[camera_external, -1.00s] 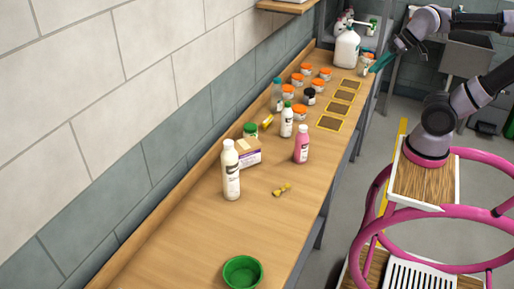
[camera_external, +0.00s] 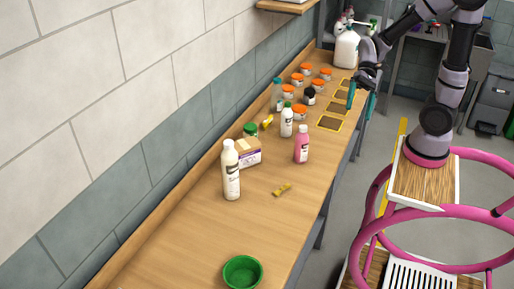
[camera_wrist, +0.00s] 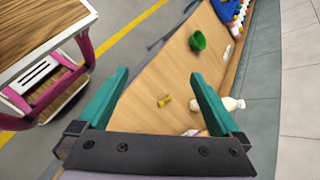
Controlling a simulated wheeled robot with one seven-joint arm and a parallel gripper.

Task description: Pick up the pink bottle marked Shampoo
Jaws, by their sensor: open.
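The pink bottle (camera_external: 301,148) with a white cap stands upright on the long wooden counter (camera_external: 262,215), near its right edge in the external view. Its label is too small to read. My gripper (camera_external: 361,101) is open and empty, above the counter's right edge beyond the bottle, apart from it. In the wrist view, my gripper (camera_wrist: 160,76) has its teal fingers spread wide over the counter. The pink bottle cannot be made out clearly there; my gripper's body covers the near part of the view.
A small white bottle (camera_external: 287,122) stands left of the pink one. A tall cream bottle (camera_external: 231,175), a box (camera_external: 249,154), a yellow bone-shaped item (camera_external: 282,190) and a green bowl (camera_external: 242,271) are nearer. Orange-lidded jars stand behind. The front counter has free room.

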